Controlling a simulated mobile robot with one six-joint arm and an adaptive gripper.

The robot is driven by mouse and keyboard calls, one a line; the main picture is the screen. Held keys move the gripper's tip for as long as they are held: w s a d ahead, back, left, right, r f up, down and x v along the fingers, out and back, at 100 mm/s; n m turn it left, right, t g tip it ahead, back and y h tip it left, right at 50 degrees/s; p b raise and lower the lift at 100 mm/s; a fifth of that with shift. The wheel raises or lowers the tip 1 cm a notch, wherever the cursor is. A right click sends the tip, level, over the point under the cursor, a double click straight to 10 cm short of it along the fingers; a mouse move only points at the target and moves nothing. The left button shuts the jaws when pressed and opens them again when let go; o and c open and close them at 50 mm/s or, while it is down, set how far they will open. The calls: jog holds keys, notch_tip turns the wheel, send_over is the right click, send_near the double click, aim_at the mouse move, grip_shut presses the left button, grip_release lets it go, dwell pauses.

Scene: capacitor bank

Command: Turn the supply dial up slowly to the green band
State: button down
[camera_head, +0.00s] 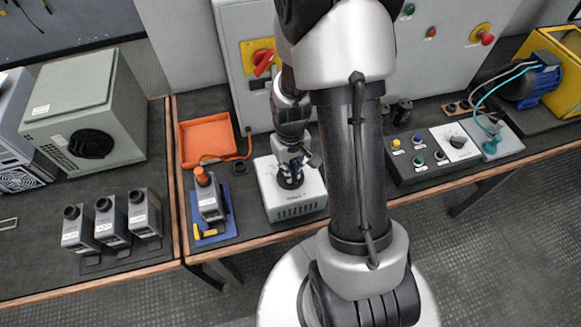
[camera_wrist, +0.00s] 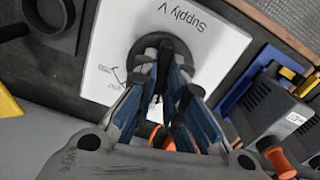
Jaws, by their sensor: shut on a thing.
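The white supply box (camera_head: 300,205) stands on the bench, left of centre in the head view. Its top face, lettered "Supply V", fills the upper middle of the wrist view (camera_wrist: 212,45). The black round dial (camera_wrist: 122,56) is set in that face. My gripper (camera_head: 292,167) points down onto the dial, and its blue-grey fingers (camera_wrist: 165,72) are shut on the dial's knob. The fingers cover much of the dial. Small printed marks show beside the dial, but I cannot make out a green band.
A push-button panel (camera_head: 420,158) stands to the right beyond my arm. A cabinet with a red switch (camera_head: 264,62) rises behind.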

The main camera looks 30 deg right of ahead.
jog(key=shift+m, duration=1)
jog(key=c, duration=1.7)
grip_release()
jog(key=shift+o, duration=0.2)
notch_tip(320, 180, up, 12)
